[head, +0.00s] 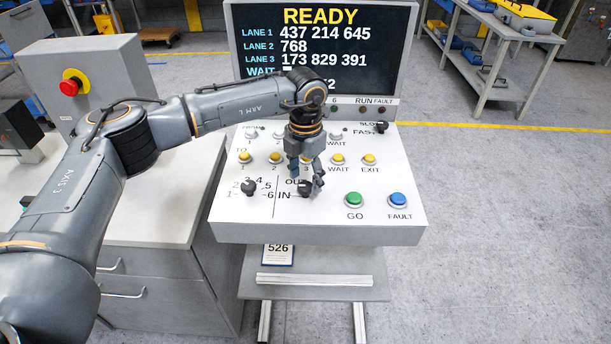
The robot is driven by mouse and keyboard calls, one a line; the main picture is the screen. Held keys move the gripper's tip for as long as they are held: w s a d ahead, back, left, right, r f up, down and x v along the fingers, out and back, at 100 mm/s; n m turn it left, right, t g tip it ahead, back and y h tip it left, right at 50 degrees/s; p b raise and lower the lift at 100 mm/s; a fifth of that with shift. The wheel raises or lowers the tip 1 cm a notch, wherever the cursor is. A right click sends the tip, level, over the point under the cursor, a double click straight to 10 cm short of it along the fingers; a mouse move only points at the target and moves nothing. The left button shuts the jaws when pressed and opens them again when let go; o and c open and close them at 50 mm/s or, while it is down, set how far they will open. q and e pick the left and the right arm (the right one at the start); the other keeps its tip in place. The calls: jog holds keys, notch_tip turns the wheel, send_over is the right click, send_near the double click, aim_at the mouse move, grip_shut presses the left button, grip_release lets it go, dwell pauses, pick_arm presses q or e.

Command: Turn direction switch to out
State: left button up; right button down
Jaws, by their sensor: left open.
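The direction switch (305,190) is a small black knob on the white sloped control panel (240,214). The labels OUT and IN stand at its left, OUT above IN. My left gripper (309,180) is open and points down just above the knob. Its fingers partly cover the knob and the end of the OUT label. I cannot tell whether the fingers touch the knob or which label it points to. My right gripper is out of view.
A similar black knob (248,187) with numbers is to the left. Yellow buttons (338,159) run in a row behind, and a green button (354,200) and a blue button (398,200) are at right. A dark screen (385,45) rises behind. A red emergency button (71,85) is far left.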

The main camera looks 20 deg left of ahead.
pick_arm(q)
jog(key=shift+f, duration=0.8)
jog(key=c, duration=1.2)
jog(key=shift+o, duration=0.2)
jog(key=shift+f+m+b, duration=0.15)
jog(key=shift+m+b, duration=0.65)
jog(key=shift+b, duration=0.1)
jog(key=m+b, duration=0.5)
jog(key=m, duration=0.1)
jog(key=shift+m, duration=0.4)
jog(key=shift+m+b, duration=0.85)
jog(key=shift+m, duration=0.75)
jog(key=shift+r+m, duration=0.2)
jog(key=shift+m, duration=0.1)
jog(key=o, duration=1.2)
jog(key=shift+c, duration=0.2)
